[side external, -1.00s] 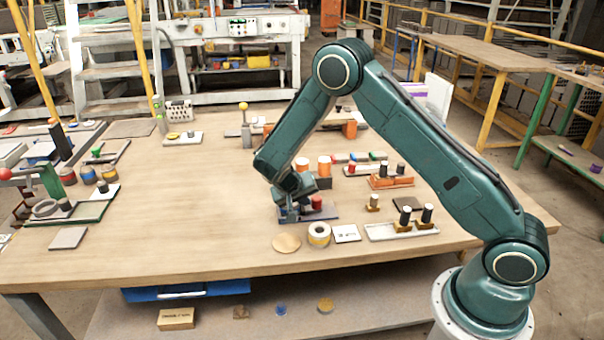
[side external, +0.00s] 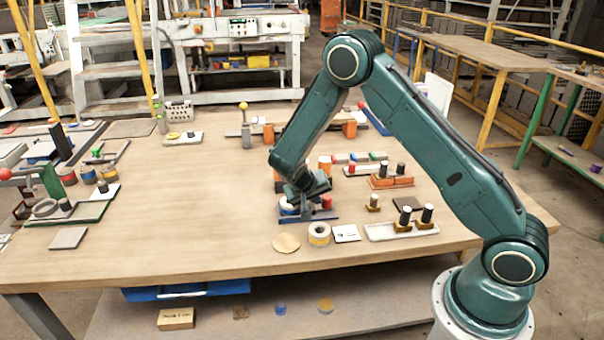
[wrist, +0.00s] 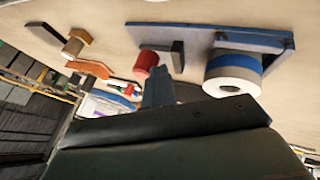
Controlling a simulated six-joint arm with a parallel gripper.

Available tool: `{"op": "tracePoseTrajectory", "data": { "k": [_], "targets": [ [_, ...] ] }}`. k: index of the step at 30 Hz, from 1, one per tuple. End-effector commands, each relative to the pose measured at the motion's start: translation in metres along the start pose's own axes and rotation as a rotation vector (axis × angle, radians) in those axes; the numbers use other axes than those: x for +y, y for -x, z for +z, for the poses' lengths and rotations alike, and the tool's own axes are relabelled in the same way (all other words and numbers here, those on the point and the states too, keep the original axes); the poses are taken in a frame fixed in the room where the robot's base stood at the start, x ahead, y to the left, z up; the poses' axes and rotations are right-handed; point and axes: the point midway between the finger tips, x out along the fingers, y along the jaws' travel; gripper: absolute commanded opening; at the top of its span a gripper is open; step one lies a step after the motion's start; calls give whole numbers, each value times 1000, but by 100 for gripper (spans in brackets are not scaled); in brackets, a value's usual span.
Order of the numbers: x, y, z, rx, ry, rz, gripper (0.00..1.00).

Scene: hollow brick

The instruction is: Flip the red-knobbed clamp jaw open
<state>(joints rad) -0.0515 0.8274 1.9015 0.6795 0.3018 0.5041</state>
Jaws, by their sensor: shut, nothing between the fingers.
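The clamp has a blue base plate (wrist: 196,38) with a blue-and-white ring-shaped part (wrist: 233,72) at one end. Its dark jaw (wrist: 174,58) carries a red knob (wrist: 147,67) and stands apart from the ring part. In the side view the red knob (side external: 326,202) is near the plate's right end, and the ring part (side external: 287,208) is at its left. My gripper (side external: 304,209) is low over the plate between them. In the wrist view my gripper's shut, empty fingers (wrist: 158,90) are close beside the knob; I cannot tell whether they touch.
A tape-like roll (side external: 319,234), a round tan disc (side external: 286,243) and a white card (side external: 346,233) lie in front of the clamp. A tray with black-topped pegs (side external: 385,232) and orange blocks (side external: 391,182) stand to the right. The table's left middle is clear.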

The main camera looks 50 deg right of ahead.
Motion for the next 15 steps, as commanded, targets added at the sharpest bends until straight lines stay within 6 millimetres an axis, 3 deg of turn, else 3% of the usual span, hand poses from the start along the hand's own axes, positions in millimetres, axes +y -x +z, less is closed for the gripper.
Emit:
{"op": "tracePoseTrajectory", "data": {
  "k": [8, 15],
  "targets": [
    [3, 6, 1, -5, -1, 11, 0],
    [1, 35, 0, 0, -1, 4, 0]
  ]
}}
